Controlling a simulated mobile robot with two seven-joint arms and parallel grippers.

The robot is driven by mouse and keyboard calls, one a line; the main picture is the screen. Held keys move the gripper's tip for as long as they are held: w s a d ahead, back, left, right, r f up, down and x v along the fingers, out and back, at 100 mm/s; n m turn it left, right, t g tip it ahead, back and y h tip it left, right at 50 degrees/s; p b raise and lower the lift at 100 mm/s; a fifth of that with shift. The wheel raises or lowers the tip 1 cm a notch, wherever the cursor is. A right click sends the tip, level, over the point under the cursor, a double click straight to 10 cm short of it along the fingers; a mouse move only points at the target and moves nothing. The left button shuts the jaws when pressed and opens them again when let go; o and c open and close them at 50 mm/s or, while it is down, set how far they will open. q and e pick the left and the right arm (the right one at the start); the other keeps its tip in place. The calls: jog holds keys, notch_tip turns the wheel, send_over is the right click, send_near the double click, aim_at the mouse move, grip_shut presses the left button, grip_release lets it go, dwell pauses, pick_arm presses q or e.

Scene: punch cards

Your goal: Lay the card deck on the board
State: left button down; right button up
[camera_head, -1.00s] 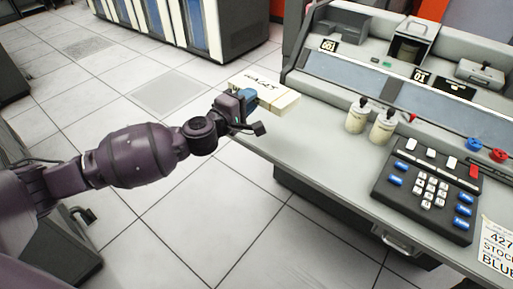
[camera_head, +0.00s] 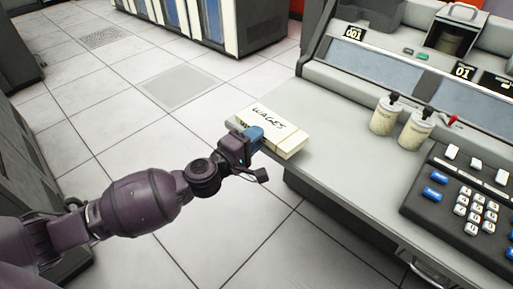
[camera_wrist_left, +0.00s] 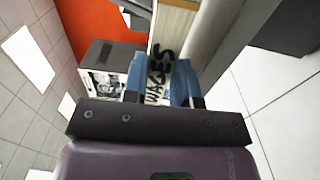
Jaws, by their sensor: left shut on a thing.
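The card deck (camera_head: 280,129) is a cream block of cards with WAGES written in black on top. My left gripper (camera_head: 256,138) is shut on its near side and holds it by the left end of the grey desk. In the left wrist view, blue fingers (camera_wrist_left: 165,82) flank the lettered deck (camera_wrist_left: 157,68). Whether the deck touches the desk top or hangs just above it, I cannot tell. I cannot make out a board in these frames. My right gripper is not in view.
The grey desk top (camera_head: 345,180) is bare between the deck and the black keypad (camera_head: 462,205). Two cream bottles, one (camera_head: 385,117) beside the other (camera_head: 416,131), stand at the back near the console. Tiled floor lies left of the desk.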

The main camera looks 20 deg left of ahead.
pick_arm(q)
notch_tip(320, 180, down, 4)
jog(key=shift+r+b, duration=0.1)
jog(key=shift+b, duration=0.65)
jog(key=c, duration=0.9)
grip_release()
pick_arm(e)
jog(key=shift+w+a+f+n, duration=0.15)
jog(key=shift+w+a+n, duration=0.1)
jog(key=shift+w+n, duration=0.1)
pick_arm(q)
jog(key=shift+r, duration=0.15)
